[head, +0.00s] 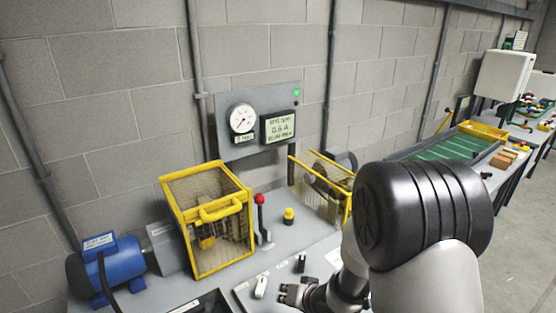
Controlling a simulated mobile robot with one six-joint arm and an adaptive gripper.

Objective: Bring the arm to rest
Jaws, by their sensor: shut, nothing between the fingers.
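My arm comes in from the lower right, its dark joint and pale link covering part of the bench. My gripper (288,294) is at the bottom middle, low over the front of the bench. Its fingers are small in the view and look closed, with nothing held. It is just right of a small white object (261,287) and below a small dark upright piece (301,263); whether it touches either I cannot tell.
A yellow mesh guard box (247,235), a red-knobbed lever (260,200) and a yellow button (289,213) stand behind. A blue motor (115,272) is at left. A gauge panel (228,112) hangs on the wall. A green conveyor (450,147) lies at right.

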